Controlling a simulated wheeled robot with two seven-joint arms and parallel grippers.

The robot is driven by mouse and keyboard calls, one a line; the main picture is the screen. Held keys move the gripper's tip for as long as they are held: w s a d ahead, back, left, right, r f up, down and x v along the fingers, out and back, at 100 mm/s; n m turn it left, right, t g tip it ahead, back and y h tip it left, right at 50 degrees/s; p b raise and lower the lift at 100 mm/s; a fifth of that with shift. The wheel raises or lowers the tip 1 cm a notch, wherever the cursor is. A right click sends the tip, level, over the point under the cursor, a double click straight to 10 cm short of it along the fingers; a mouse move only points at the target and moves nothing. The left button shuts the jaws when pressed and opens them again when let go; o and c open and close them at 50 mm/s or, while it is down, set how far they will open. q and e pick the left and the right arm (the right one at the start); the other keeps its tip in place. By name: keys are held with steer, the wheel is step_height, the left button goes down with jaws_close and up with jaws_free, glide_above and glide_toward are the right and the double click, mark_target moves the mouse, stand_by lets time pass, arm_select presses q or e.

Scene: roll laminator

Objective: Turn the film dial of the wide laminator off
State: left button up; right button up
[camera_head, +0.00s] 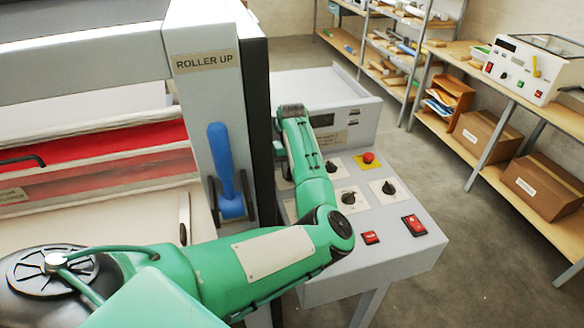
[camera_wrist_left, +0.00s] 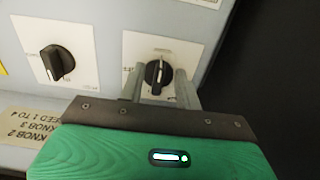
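The wide laminator's control panel (camera_head: 385,262) carries several black dials on white plates. In the left wrist view, a black dial (camera_wrist_left: 157,75) sits between the fingers of my left gripper (camera_wrist_left: 160,80), its pointer ridge standing nearly upright in the picture. The fingers are open on either side of it, with small gaps showing. The print on its plate is too small to read, so I cannot tell whether it is the film dial. A second dial (camera_wrist_left: 58,62) is to its left. In the head view my left arm hides the gripper and this dial. My right gripper is not in view.
A red button (camera_head: 368,157) on yellow and two red switches (camera_head: 371,237) (camera_head: 414,225) share the panel. A blue lever (camera_head: 222,165) stands left of my forearm under the ROLLER UP label. A smaller machine (camera_head: 520,75) sits on the right bench. The floor between is clear.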

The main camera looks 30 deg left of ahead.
arm_select(q)
steer(key=shift+f, duration=0.5)
steer(key=shift+c, duration=0.4)
jaws_close()
